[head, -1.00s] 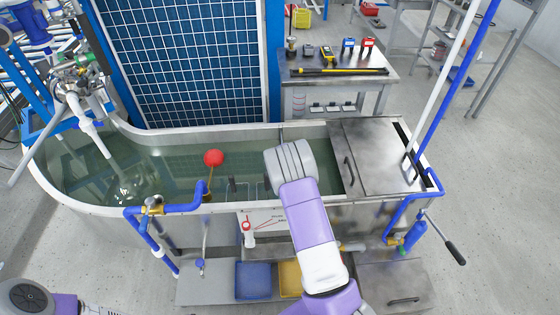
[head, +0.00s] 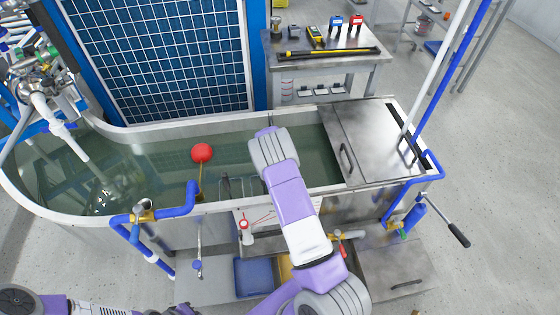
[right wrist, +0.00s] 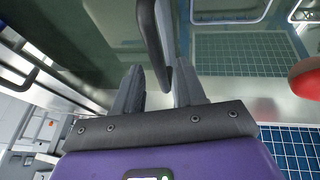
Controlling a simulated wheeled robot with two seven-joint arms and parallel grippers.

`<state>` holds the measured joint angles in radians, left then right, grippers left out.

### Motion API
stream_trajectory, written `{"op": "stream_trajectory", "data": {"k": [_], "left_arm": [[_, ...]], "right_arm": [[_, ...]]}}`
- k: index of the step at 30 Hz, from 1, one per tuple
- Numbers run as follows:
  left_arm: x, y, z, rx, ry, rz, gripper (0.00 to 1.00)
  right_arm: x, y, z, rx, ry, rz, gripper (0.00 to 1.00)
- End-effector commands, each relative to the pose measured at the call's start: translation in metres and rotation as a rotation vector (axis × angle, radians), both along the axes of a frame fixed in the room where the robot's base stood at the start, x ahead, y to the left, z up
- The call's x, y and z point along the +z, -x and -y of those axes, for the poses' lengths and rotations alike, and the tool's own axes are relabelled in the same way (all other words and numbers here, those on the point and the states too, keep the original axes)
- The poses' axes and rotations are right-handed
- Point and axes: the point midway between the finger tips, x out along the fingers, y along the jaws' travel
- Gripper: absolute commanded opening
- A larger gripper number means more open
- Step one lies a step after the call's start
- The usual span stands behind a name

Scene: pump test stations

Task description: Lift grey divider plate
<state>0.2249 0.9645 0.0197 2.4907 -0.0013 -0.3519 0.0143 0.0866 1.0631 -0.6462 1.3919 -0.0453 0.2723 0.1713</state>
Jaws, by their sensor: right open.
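A dark grey upright piece (right wrist: 156,38), seemingly the grey divider plate seen nearly edge-on, stands over the water in the right wrist view. Its near end reaches the gap between the fingertips of my right gripper (right wrist: 159,84). The gripper is open, with one finger on each side of that end; I cannot tell whether either touches it. In the head view my right arm reaches over the middle of the tank (head: 110,130) and hides the plate and the jaws. My left gripper is out of view.
A red float ball (head: 202,153) lies left of my right arm. A steel lid with a handle (head: 375,140) covers the tank's right end. Blue pipes (head: 165,210) run along the front. A tool bench (head: 320,63) stands behind. Open floor lies to the right.

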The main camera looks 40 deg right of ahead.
Motion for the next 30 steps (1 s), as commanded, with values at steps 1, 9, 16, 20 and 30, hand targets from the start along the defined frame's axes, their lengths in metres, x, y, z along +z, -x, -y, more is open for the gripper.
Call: {"op": "stream_trajectory", "data": {"k": [1,9,16,20,30], "left_arm": [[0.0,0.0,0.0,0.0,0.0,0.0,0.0],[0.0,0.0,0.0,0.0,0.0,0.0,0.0],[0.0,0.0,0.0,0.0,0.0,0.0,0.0],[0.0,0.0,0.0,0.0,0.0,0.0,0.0],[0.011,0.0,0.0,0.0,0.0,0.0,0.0]], "right_arm": [[0.0,0.0,0.0,0.0,0.0,0.0,0.4],[0.0,0.0,0.0,0.0,0.0,0.0,0.25],[0.0,0.0,0.0,0.0,0.0,0.0,0.0],[0.0,0.0,0.0,0.0,0.0,0.0,0.0],[0.022,-0.001,0.0,0.0,0.0,0.002,0.0]]}}
